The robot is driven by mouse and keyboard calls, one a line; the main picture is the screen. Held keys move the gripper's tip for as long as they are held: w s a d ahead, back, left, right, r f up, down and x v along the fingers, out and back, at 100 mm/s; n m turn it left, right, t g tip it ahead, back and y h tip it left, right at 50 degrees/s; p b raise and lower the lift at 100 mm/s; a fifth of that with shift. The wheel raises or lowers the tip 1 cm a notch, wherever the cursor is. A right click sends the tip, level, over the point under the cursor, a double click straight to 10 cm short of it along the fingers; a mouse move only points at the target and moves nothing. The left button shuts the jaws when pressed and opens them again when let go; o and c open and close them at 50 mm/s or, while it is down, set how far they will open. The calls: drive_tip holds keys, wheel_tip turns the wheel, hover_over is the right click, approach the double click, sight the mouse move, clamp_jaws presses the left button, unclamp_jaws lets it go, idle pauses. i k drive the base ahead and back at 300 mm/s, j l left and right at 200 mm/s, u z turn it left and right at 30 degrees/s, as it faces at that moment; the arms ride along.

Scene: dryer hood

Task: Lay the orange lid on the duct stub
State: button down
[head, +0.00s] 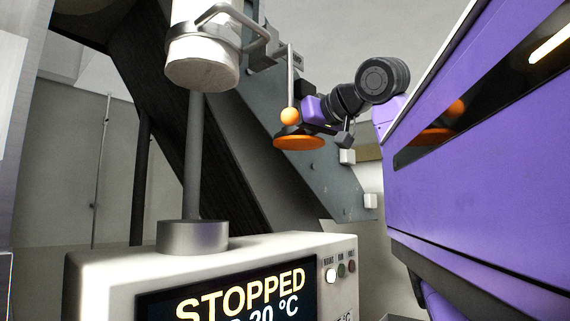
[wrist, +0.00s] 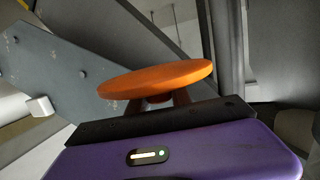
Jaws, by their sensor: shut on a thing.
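The orange lid (head: 299,143) is a flat round disc, held in the air right of centre in the head view. My gripper (head: 299,130) is shut on it. In the wrist view the lid (wrist: 158,79) is seen nearly edge-on, and the gripper fingers (wrist: 165,101) meet at its middle on the side facing the camera. No duct stub can be identified with certainty. A short grey cylinder (head: 192,238) stands on the control box with a dark post rising from it. Nothing touches the lid except my gripper.
The white control box (head: 240,253) with a STOPPED display is below. A white cylinder with a metal loop (head: 203,62) hangs above the post. An orange ball on a rod (head: 290,116) appears close to the lid. A sloping grey panel (head: 285,150) is behind.

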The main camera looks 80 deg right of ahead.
sight(193, 235)
drive_tip(key=j+z, duration=0.1)
drive_tip(key=z, duration=0.8)
drive_tip(key=j+z, duration=0.15)
drive_tip(key=z, duration=0.3)
drive_tip(key=k+z, duration=0.1)
drive_tip(key=z, duration=0.85)
drive_tip(key=k+j+z, duration=0.1)
drive_tip(key=z, duration=0.35)
drive_tip(key=k+j+z, duration=0.1)
drive_tip(key=z, duration=0.3)
drive_tip(key=k+z, duration=0.15)
drive_tip(key=z, duration=0.25)
drive_tip(key=k+u, duration=0.3)
drive_tip(key=u, duration=0.3)
drive_tip(key=k+u, duration=0.1)
drive_tip(key=u, duration=0.3)
drive_tip(key=k+u, duration=0.1)
drive_tip(key=u, duration=0.35)
drive_tip(key=k+j+u, duration=0.1)
drive_tip(key=u, duration=0.75)
drive_tip(key=i+u, duration=0.15)
drive_tip(key=u, duration=0.2)
drive_tip(key=i+u, duration=0.2)
drive_tip(key=u, duration=0.2)
